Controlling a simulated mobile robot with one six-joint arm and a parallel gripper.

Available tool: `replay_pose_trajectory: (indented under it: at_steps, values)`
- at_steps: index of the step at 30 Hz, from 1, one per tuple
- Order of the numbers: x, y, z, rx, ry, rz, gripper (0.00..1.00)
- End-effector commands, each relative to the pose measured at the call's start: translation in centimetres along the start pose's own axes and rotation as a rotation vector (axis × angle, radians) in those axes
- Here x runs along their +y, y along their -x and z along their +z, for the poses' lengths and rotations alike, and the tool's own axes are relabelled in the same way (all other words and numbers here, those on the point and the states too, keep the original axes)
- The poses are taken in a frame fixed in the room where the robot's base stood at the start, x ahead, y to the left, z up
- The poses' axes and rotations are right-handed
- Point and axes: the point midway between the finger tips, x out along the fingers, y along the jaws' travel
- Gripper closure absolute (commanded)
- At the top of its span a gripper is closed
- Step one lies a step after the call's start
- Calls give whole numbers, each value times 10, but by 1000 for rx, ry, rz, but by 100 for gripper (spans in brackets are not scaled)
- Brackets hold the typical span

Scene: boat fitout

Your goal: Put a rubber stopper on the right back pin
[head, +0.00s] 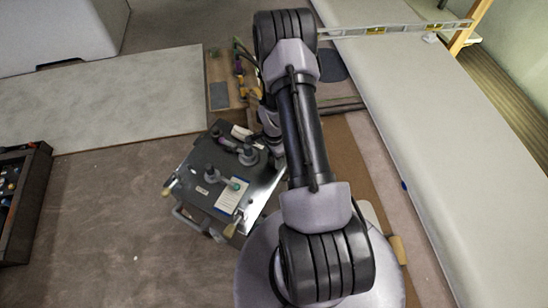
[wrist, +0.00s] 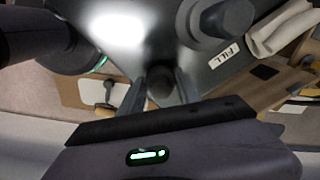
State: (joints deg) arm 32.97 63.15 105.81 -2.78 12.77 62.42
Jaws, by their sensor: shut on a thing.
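My gripper (wrist: 160,92) shows in the wrist view with its two fingers closed on a small dark round piece, which looks like the rubber stopper (wrist: 159,80). The piece is over or against the shiny metal top of a box-like unit (wrist: 150,28); I cannot tell whether it touches. In the head view this unit (head: 200,192) stands left of my arm, with dark round fittings (head: 248,156) on its top. My arm hides its right back part and most of my gripper there. I cannot make out the right back pin.
A label reading FILL (wrist: 225,55) lies beside a grey fitting (wrist: 220,20). A large dark cylinder (wrist: 70,50) is close on the left. A pale glove-like thing (wrist: 281,27) lies at the right.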

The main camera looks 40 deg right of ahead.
Motion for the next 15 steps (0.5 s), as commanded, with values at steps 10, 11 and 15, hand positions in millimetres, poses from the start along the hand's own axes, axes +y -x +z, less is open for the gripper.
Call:
replay_pose_trajectory:
  at_steps: [10,11,15]
  values:
    - [0,-4,0,0,0,0,100]
    - [0,-4,0,0,0,0,100]
    - [0,-4,0,0,0,0,37]
